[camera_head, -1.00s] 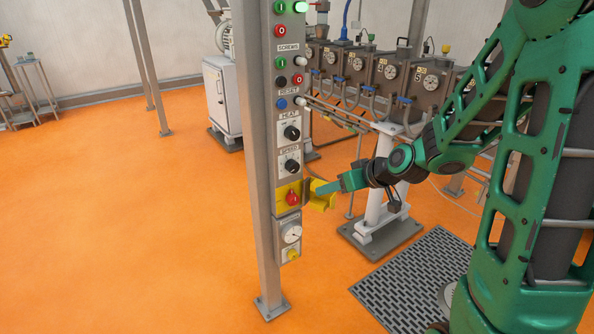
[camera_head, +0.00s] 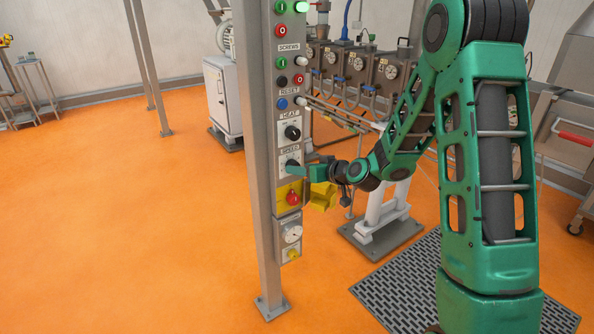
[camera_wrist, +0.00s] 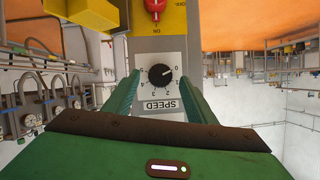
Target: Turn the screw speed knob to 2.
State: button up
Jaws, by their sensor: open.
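The black round speed knob (camera_wrist: 161,75) sits on a white dial plate with numbers and the word SPEED, upside down in the wrist view. Its white mark appears to point toward the 0. In the head view the speed plate (camera_head: 285,160) is on the grey control post, and my gripper covers part of it. My gripper (camera_head: 297,171) reaches the plate from the right. In the wrist view its two green fingers (camera_wrist: 158,84) are open, one on each side of the knob. I cannot tell whether they touch it.
The heat knob (camera_head: 292,133) is just above the speed plate. A red knob (camera_head: 292,198) on a yellow plate is just below, with a yellow guard (camera_head: 322,196) beside it. Several buttons line the post higher up. Orange floor is clear to the left.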

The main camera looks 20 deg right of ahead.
jog(key=shift+x, duration=1.2)
jog(key=c, duration=1)
jog(key=shift+c, duration=0.2)
jog(key=shift+d, duration=0.1)
jog(key=shift+d+f+m+t+y, duration=0.2)
jog(key=shift+m+y, duration=0.9)
jog(key=shift+m, duration=1.2)
jog(key=shift+d+f+m+t+y, duration=0.25)
jog(key=shift+m+y, duration=0.85)
jog(key=shift+m, duration=1.2)
jog(key=shift+d+f+m+t+y, duration=0.1)
jog(key=shift+f+m+t+y, duration=0.2)
jog(key=shift+m+y, duration=1.4)
jog(key=shift+r+m+h, duration=0.1)
jog(key=shift+m+h, duration=0.5)
jog(key=shift+m, duration=0.2)
